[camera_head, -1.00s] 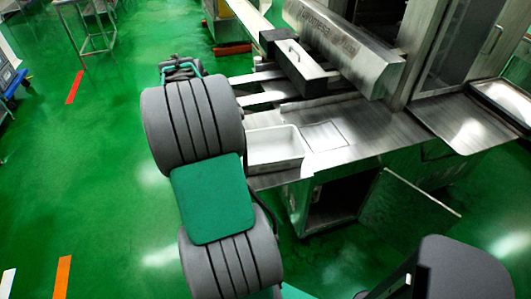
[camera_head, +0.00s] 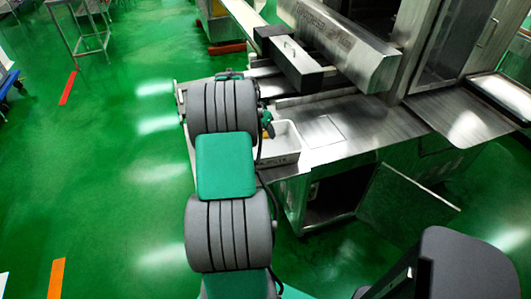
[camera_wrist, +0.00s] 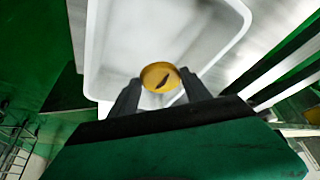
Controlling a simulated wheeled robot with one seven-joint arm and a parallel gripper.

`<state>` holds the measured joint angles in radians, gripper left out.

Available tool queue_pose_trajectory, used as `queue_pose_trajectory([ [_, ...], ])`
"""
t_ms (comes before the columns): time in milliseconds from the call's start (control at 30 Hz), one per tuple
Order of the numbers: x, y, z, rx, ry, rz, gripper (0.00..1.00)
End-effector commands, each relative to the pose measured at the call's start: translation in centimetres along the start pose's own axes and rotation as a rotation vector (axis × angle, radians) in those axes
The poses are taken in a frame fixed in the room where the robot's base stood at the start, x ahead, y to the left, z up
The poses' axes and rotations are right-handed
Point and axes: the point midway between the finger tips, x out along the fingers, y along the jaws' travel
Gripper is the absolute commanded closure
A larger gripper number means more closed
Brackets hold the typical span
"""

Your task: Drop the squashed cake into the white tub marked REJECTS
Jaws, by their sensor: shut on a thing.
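My gripper (camera_wrist: 160,84) is shut on the squashed cake (camera_wrist: 160,77), a small round golden-yellow piece with a dark mark on its face. In the wrist view, the cake shows against the inside of the white tub (camera_wrist: 93,45), with the tub's floor and rounded walls behind it. In the head view, the white tub (camera_head: 290,146) stands on the steel table's near left corner, partly hidden by my arm. Only the end of its dark lettering shows. The tub appears empty where visible.
The steel table (camera_head: 375,122) extends right of the tub and is mostly bare. Behind the tub, a dark box-like guard (camera_head: 290,62) and the machine's slanted steel housing (camera_head: 340,45) rise above the table. Open green floor (camera_head: 110,180) lies to the left.

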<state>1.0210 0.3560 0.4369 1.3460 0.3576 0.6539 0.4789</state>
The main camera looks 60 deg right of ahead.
Motion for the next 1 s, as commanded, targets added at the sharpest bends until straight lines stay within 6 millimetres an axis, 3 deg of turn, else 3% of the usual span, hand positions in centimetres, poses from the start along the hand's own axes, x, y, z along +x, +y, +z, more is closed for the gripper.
queue_pose_trajectory([
  [233,0.2,0.0,0.1,0.0,0.0,-0.001,0.84],
  [267,0.2,0.0,0.1,0.0,0.0,-0.001,0.43],
  [567,0.2,0.0,0.1,-0.001,0.0,-0.001,0.19],
  [833,0.0,0.0,0.1,-0.001,0.0,-0.001,0.19],
  [1000,-2.5,-0.1,0.1,-0.001,0.003,-0.004,0.19],
])
